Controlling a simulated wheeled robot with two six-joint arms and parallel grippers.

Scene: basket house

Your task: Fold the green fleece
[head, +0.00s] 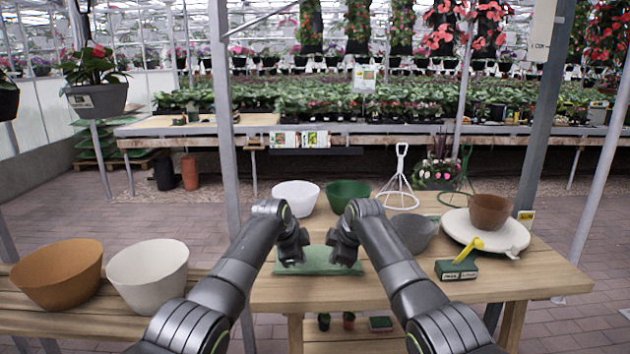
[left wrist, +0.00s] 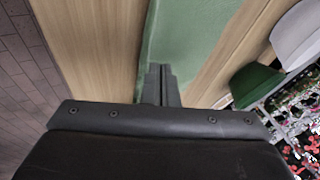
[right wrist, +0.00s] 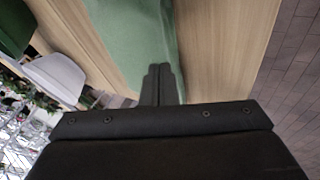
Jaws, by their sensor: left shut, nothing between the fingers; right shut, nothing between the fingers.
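The green fleece (head: 318,262) lies as a narrow flat strip on the wooden table, between my two arms. It also shows in the left wrist view (left wrist: 190,35) and in the right wrist view (right wrist: 125,25). My left gripper (head: 293,264) is shut and empty at the left end of the fleece. My right gripper (head: 345,264) is shut and empty at its right end. In both wrist views the closed fingertips are over the cloth; I cannot tell whether they touch it. The grippers hide parts of both ends.
Behind the fleece stand a white bowl (head: 296,197) and a green bowl (head: 347,195). The table's front edge is close.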

